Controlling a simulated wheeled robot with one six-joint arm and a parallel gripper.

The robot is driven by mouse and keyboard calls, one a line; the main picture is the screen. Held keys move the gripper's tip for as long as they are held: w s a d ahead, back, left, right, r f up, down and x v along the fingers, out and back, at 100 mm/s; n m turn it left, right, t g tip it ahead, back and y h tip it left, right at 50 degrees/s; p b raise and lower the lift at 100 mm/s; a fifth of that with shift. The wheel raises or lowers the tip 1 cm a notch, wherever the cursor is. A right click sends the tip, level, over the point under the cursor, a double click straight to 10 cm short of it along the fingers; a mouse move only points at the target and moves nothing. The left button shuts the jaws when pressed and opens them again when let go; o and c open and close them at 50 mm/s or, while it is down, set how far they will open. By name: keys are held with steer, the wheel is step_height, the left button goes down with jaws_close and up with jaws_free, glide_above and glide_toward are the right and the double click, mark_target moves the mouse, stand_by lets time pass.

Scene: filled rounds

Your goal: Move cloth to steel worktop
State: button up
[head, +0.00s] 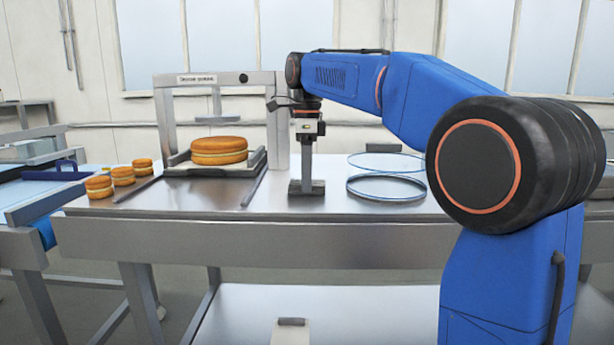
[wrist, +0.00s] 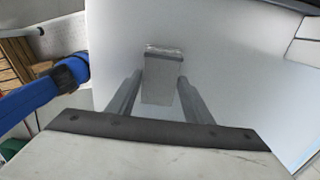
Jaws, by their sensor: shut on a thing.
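My gripper (head: 306,183) points down over the middle of the steel worktop (head: 235,207). It is shut on a small grey piece, which I take to be the folded cloth (head: 306,187). In the wrist view, the cloth (wrist: 163,80) shows as a pale grey block between the two fingers, with a lighter far edge. It is low, at or just above the worktop surface; I cannot tell whether it touches. The fingers hide part of it.
A press-like frame (head: 160,122) on the worktop's left holds a large filled round (head: 219,151). Clear rings with blue edges (head: 386,187) lie to the right. The front strip of worktop is clear.

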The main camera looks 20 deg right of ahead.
steer(key=o, duration=1)
steer(key=shift+f, duration=0.15)
steer(key=shift+o, duration=0.2)
step_height(320, 180, up, 12)
steer(key=shift+s+d+r, duration=0.1)
steer(key=shift+r, duration=0.1)
